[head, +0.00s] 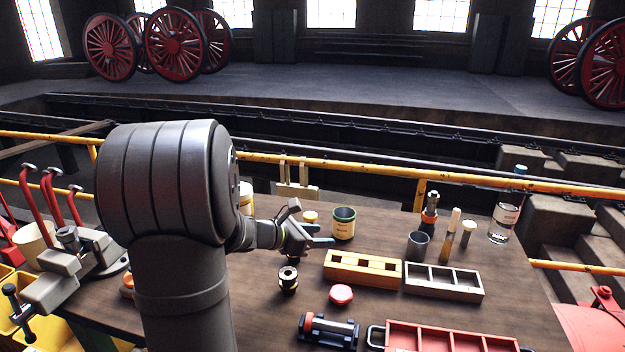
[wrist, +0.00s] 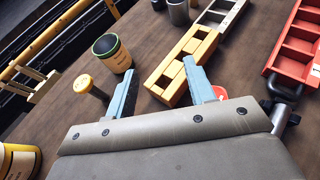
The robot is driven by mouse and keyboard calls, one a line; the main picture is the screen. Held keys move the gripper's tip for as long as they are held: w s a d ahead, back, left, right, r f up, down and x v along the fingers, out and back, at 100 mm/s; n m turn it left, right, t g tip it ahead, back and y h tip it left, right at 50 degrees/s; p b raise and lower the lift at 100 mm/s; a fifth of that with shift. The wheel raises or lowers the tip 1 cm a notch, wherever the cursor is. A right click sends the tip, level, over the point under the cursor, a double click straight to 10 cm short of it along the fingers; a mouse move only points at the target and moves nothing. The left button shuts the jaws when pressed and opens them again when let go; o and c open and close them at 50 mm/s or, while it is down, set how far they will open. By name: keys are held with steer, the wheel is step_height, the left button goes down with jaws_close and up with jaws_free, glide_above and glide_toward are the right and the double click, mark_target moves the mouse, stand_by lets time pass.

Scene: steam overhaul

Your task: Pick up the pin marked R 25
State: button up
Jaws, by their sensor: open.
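My gripper (head: 318,235) is open and empty above the table, left of the black-rimmed tin. In the wrist view its two blue-grey fingers (wrist: 160,78) are spread apart. A pin with a round yellow head (wrist: 83,84) and a brown shank is just outside the left finger. Its yellow head (head: 311,216) also shows behind my gripper in the head view. Another pin-like piece with a pale head (head: 467,227) stands at the right, by the bottle. I cannot read R 25 on either piece.
The yellow wooden block with square openings (head: 362,268) lies ahead, beside a grey divided tray (head: 443,280). The tin (head: 344,223) stands behind. A dark spool (head: 288,280), a red round piece (head: 341,294) and a red tray (head: 450,338) are nearer. A bottle (head: 503,218) stands far right.

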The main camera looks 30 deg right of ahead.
steer(key=shift+r, duration=0.1)
step_height(320, 180, up, 8)
steer(key=s+d+f+m+g+y, duration=0.1)
steer(key=s+d+f+m+y, duration=0.2)
steer(key=d+m, duration=0.65)
steer(key=s+d+f+m+g+y, duration=0.1)
steer(key=s+d+m+y, duration=0.4)
steer(key=d, duration=0.7)
steer(key=s+d+r+m+t, duration=0.25)
steer(key=s+d+m, duration=0.35)
steer(key=d, duration=0.5)
steer(key=s+d+r+m+t, duration=0.1)
steer(key=s+d+m+t, duration=0.35)
steer(key=d+m, duration=0.4)
steer(key=n, duration=0.2)
glide_toward(468, 235)
steer(key=shift+y, duration=0.4)
steer(key=x, duration=0.5)
steer(key=shift+w+d+r, duration=0.3)
steer(key=shift+w+d, duration=0.05)
steer(key=shift+d, duration=0.05)
steer(key=x, duration=0.4)
steer(key=shift+s+a+f, duration=0.1)
steer(key=shift+s+f, duration=0.15)
steer(key=shift+s, duration=0.05)
steer(key=shift+w+d+f, duration=0.25)
steer(key=shift+f, duration=0.35)
